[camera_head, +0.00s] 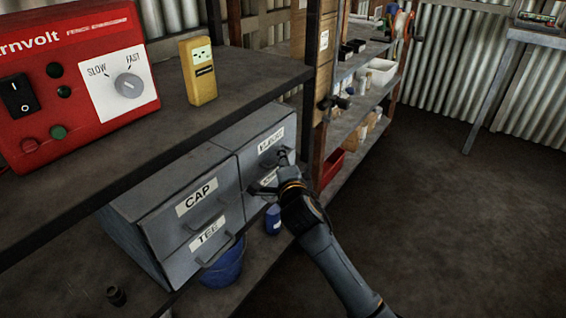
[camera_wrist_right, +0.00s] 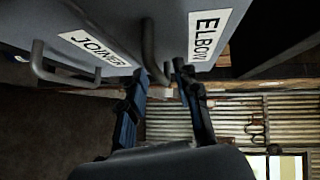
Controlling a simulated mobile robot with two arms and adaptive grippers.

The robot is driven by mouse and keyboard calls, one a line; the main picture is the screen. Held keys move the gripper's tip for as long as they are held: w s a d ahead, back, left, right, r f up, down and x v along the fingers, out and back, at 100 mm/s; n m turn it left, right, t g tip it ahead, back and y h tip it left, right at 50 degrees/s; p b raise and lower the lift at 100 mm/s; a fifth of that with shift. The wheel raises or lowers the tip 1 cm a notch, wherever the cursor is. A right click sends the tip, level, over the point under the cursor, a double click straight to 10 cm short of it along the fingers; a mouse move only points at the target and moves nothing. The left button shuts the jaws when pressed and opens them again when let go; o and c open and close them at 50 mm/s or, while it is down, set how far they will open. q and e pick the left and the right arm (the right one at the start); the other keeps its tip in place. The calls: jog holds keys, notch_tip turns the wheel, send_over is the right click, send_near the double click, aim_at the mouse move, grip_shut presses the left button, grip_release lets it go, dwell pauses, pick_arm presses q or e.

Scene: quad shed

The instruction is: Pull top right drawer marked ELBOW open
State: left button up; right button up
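The grey drawer cabinet (camera_head: 140,205) sits on the shelf below the worktop. Its top right drawer, marked ELBOW (camera_head: 262,138), looks shut. My right gripper (camera_head: 270,172) is at the front of the right-hand drawers and covers part of the JOINER label. In the right wrist view my right gripper (camera_wrist_right: 160,70) has its fingers apart. The dark bar handle (camera_wrist_right: 150,45) beside the ELBOW label (camera_wrist_right: 208,35) reaches down between the fingertips. I cannot tell whether either finger touches it. My left gripper is not in view.
The JOINER drawer handle (camera_wrist_right: 45,65) is close to the fingers. The CAP drawer (camera_head: 190,210) and TEE drawer (camera_head: 203,250) are on the left. A blue bucket (camera_head: 222,268) and a blue bottle (camera_head: 273,220) stand nearby. Open floor (camera_head: 450,220) lies at right.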

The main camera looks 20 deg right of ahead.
grip_shut()
jog(key=shift+s, duration=0.1)
